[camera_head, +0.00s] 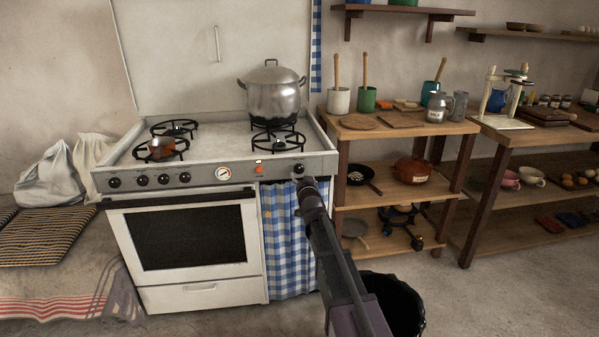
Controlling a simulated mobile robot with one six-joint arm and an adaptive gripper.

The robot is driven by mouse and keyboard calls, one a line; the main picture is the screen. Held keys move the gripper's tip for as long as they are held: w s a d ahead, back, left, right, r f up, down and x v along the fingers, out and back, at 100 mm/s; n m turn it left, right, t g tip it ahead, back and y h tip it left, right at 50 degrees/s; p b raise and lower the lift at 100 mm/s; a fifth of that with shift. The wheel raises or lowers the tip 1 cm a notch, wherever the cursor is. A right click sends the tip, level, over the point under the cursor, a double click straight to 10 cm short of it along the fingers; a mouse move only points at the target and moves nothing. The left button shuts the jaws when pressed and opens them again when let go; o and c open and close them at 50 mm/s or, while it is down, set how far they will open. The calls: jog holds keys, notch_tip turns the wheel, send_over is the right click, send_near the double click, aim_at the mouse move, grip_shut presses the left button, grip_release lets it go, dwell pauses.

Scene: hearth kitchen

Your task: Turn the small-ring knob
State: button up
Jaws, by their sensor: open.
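The white stove (130,215) stands left of centre with a grey control panel along its front. Several black knobs (142,180) sit at the panel's left. A single black knob (298,168) is at its right end. I cannot read any marks that tell which one is the small-ring knob. My gripper (305,182) is at the end of my arm, just below the right-end knob in the picture. Its fingers are small and dark here; it is open and holds nothing that I can see. I cannot tell whether it touches the knob.
A large lidded pot (272,97) stands on the back right burner. A blue checked curtain (285,235) hangs below the right panel. A black bin (405,305) stands beside my arm. Wooden shelves (350,202) are to the right.

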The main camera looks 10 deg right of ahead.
aim_at(300, 171)
jog(key=shift+w, duration=2.7)
jog(key=c, duration=1.1)
